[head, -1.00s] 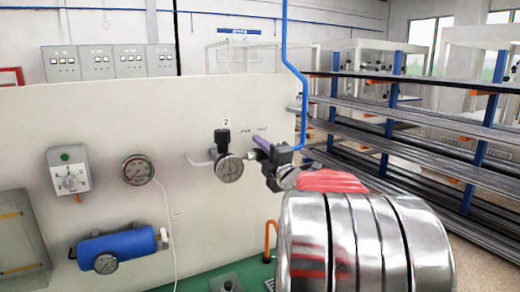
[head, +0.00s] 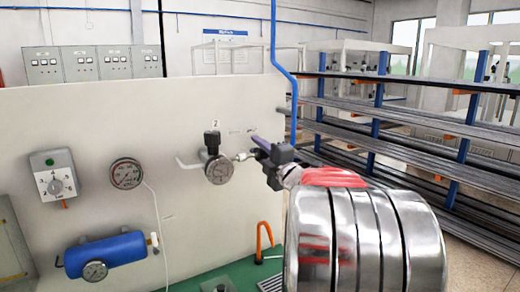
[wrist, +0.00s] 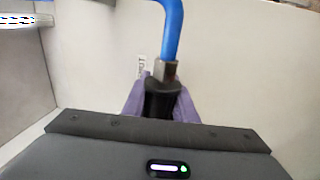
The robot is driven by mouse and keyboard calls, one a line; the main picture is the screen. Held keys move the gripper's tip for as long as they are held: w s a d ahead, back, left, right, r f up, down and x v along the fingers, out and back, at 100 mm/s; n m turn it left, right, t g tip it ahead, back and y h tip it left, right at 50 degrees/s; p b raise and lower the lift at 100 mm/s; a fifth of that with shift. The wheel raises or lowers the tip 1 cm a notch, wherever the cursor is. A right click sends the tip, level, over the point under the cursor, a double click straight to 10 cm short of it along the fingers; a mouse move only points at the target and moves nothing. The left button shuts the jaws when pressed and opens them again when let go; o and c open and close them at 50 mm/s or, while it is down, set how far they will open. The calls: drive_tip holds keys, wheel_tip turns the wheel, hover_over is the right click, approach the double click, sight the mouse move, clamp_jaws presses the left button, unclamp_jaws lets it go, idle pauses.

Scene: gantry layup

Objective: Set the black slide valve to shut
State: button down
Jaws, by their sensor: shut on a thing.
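The black slide valve (wrist: 160,100) shows in the wrist view between the two purple fingers of my gripper (wrist: 160,106). My gripper is shut on its black body. A metal hex fitting (wrist: 165,70) and a blue hose (wrist: 173,28) lead away from its far end. In the head view my gripper (head: 262,145) is at the right part of the pale panel, beside a small metal fitting. The valve is mostly hidden there behind the gripper, and its slide position cannot be told.
The pale panel (head: 110,120) carries a round gauge (head: 219,170) with a black knob (head: 212,140), left of my gripper. Another gauge (head: 127,174), a dial box (head: 54,174) and a blue cylinder (head: 105,252) are further left. Racks (head: 420,150) stand at the right.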

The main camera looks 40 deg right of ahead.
drive_tip(key=shift+s+d+f, duration=0.1)
drive_tip(key=shift+d+f, duration=0.1)
drive_tip(key=shift+d, duration=0.1)
drive_tip(key=c, duration=1.7)
unclamp_jaws()
drive_tip(key=shift+o, duration=1.3)
drive_tip(key=shift+r, duration=0.1)
drive_tip(key=shift+a, duration=0.1)
drive_tip(key=v, duration=1.3)
drive_tip(key=shift+s, duration=0.3)
drive_tip(key=shift+w+a+f, duration=0.1)
drive_tip(key=shift+a+f, duration=0.1)
drive_tip(key=shift+f, duration=0.05)
